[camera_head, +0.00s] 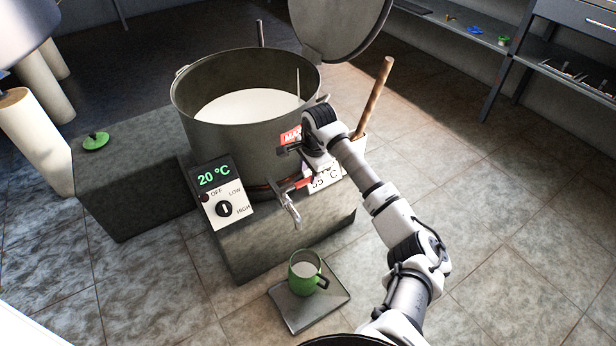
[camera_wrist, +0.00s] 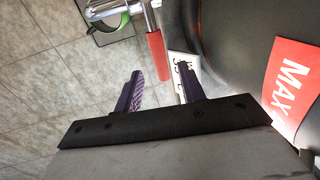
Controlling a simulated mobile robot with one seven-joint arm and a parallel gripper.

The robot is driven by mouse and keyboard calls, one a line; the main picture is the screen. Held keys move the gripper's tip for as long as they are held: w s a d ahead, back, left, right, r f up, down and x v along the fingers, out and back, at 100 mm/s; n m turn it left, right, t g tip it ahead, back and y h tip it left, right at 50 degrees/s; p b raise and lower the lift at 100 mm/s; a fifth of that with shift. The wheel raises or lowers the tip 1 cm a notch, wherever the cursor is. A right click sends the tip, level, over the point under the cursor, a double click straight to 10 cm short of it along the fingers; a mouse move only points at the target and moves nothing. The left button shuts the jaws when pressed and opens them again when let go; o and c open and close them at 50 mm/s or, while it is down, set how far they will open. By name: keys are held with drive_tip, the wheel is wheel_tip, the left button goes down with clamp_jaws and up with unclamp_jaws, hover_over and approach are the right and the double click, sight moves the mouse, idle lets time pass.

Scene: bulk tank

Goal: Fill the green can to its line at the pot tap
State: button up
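The green can (camera_head: 303,274) stands upright on a grey tray (camera_head: 318,318) below the pot tap (camera_head: 290,208). Something whitish shows inside the can; its level against the line cannot be read. The tap has a red handle (camera_head: 301,184). No stream shows below the spout. In the wrist view the red handle (camera_wrist: 156,55) lies just beyond my gripper (camera_wrist: 162,88), whose two fingers are apart with nothing between them. The can (camera_wrist: 106,22) shows partly behind the tap (camera_wrist: 112,8). In the head view my gripper (camera_head: 285,151) is above the handle, beside the pot.
The large pot (camera_head: 237,145) holds white liquid and stands on a stone block (camera_head: 285,245). A control panel (camera_head: 221,193) reads 20 °C. A wooden-handled tool (camera_head: 374,95) stands right of the pot. A green-topped item (camera_head: 96,140) lies at left. Floor at right is clear.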

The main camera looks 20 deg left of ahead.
sight(308, 179)
drive_tip(key=shift+w+a+f, duration=0.1)
drive_tip(key=shift+a+f, duration=0.05)
drive_tip(key=shift+f, duration=0.65)
drive_tip(key=shift+w+a+f, duration=0.1)
drive_tip(key=shift+a+f, duration=0.05)
drive_tip(key=shift+f, duration=0.6)
clamp_jaws()
